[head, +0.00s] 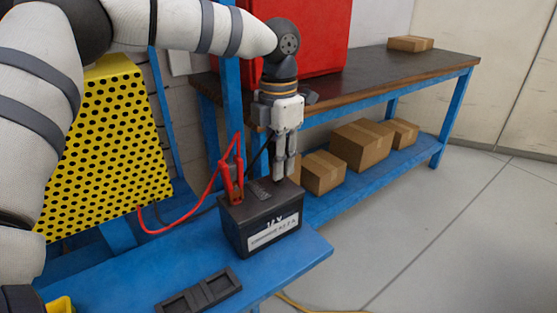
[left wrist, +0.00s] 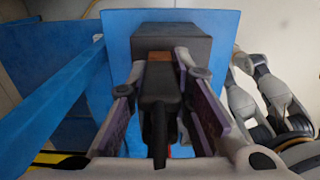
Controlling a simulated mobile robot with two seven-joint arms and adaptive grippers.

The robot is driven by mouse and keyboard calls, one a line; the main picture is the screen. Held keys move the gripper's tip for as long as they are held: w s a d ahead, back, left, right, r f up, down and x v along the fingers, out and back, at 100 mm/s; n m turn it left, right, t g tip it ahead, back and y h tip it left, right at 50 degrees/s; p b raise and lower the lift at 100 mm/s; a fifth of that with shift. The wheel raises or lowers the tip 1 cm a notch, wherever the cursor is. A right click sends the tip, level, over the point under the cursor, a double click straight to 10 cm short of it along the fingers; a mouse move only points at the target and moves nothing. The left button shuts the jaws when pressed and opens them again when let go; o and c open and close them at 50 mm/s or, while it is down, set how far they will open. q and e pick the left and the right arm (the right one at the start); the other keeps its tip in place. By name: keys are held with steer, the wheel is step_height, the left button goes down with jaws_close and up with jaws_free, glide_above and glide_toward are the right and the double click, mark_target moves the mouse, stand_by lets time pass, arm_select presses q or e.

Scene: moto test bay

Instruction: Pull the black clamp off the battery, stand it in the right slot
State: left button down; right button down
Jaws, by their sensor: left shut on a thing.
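The black battery (head: 262,235) stands on the blue bench and shows dark grey at the top of the left wrist view (left wrist: 185,42). My left gripper (head: 284,175) points down over the battery's right terminal area. In the left wrist view its fingers (left wrist: 160,95) are shut around the black clamp (left wrist: 160,82), whose tip is at a copper-coloured piece by the battery; I cannot tell whether they touch. In the head view the gripper hides most of the clamp. The black two-slot holder (head: 200,292) lies at the bench front, both slots empty.
A red clamp (head: 231,186) with a red cable (head: 183,224) sits on the battery's left side. A yellow perforated panel (head: 115,150) stands at the left. Cardboard boxes (head: 362,145) sit on the blue lower shelf behind. Blue bench surface (head: 130,278) is bare around the holder.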

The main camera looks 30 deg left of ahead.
arm_select(q)
steer(key=shift+r, duration=2.7)
steer(key=shift+r, duration=2.45)
